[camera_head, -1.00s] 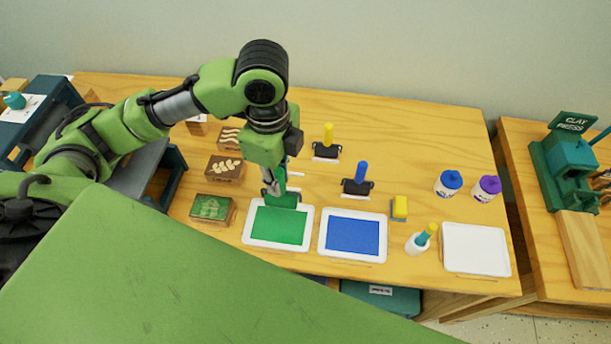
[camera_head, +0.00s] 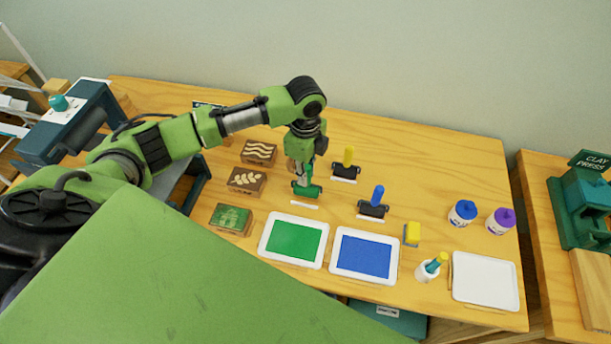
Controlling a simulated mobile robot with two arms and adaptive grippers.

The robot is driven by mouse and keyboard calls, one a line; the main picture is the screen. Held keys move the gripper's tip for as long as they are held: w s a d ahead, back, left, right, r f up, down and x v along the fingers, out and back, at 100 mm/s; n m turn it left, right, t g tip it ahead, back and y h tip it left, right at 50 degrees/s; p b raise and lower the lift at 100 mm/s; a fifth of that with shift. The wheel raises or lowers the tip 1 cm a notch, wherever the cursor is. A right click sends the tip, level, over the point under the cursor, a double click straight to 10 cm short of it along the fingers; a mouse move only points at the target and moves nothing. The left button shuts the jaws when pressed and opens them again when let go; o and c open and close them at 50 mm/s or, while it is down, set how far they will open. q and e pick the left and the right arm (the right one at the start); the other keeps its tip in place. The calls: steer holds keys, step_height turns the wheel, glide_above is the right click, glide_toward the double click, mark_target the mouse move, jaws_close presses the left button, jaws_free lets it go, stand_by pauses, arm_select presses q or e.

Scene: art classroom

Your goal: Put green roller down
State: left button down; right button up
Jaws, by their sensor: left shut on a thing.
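The green roller (camera_head: 307,191) is in my left gripper (camera_head: 304,176), which is shut on its upright handle. The roller hangs at the table's middle, just behind the green ink tray (camera_head: 294,240). A white strip (camera_head: 304,205) lies on the table just in front of the roller. I cannot tell whether the roller touches the table. My right gripper is not in view.
The blue-handled roller (camera_head: 373,206) and yellow-handled roller (camera_head: 346,170) stand to the right. The blue ink tray (camera_head: 363,255) is in front. Carved blocks, among them a leaf block (camera_head: 247,180), stand left. The table's back is clear.

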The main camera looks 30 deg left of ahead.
arm_select(q)
steer(key=shift+f, duration=1.1)
steer(key=shift+f, duration=0.1)
steer(key=c, duration=1.9)
jaws_free()
steer(key=shift+s, duration=0.1)
step_height(320, 180, up, 11)
steer(key=shift+r+b, duration=0.15)
steer(key=shift+b, duration=0.75)
steer(key=shift+r, duration=0.5)
steer(key=shift+f, duration=0.1)
